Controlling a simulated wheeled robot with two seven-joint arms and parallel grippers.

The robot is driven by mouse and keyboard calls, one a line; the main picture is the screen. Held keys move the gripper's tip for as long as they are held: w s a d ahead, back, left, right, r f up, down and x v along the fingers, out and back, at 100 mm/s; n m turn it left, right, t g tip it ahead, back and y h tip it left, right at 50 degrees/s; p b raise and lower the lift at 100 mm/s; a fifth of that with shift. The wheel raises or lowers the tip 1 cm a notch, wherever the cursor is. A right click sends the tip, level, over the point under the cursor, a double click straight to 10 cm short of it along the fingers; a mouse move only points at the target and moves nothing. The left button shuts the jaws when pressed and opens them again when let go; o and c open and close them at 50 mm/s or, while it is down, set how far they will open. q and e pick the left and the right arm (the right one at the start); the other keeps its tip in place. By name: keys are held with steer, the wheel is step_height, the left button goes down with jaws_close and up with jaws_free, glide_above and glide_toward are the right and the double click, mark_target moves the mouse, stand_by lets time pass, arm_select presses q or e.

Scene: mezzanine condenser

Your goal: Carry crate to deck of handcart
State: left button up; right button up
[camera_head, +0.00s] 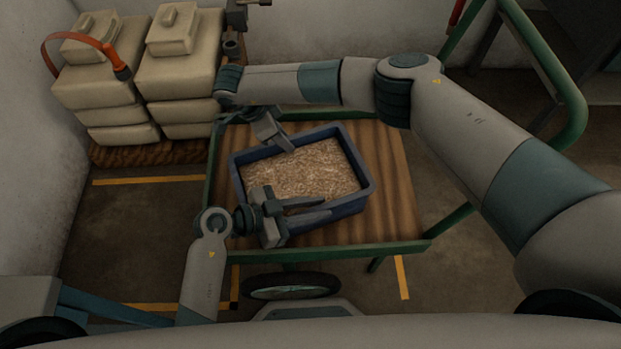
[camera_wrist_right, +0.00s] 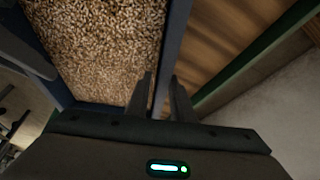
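The blue crate (camera_head: 372,183), full of brown grain-like pellets, is over the wooden deck (camera_head: 396,205) of the green-framed handcart, turned slightly against the deck's edges. I cannot tell whether its base touches the deck. My left gripper (camera_head: 328,208) has its fingers on either side of the crate's near wall. My right gripper (camera_head: 292,149) is at the far wall. In the right wrist view, the right fingers (camera_wrist_right: 162,78) close around the crate's wall (camera_wrist_right: 172,45), one inside and one outside. The crate's underside is hidden.
Stacked pale containers (camera_head: 180,75) stand on a wooden pallet (camera_head: 150,153) at the back left. The cart's green handle (camera_head: 560,80) rises at the right. A cart wheel (camera_head: 290,286) shows at the near side. Bare wood is free right of the crate.

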mark_target(286, 213)
stand_by(0.3)
arm_select(q)
steer(key=shift+v, duration=3.75)
arm_select(e)
steer(key=shift+a+r, duration=0.1)
steer(key=v, duration=1.1)
steer(key=shift+r, duration=0.4)
arm_select(q)
steer(key=shift+r, duration=0.1)
arm_select(e)
steer(key=shift+s+a+r, duration=0.1)
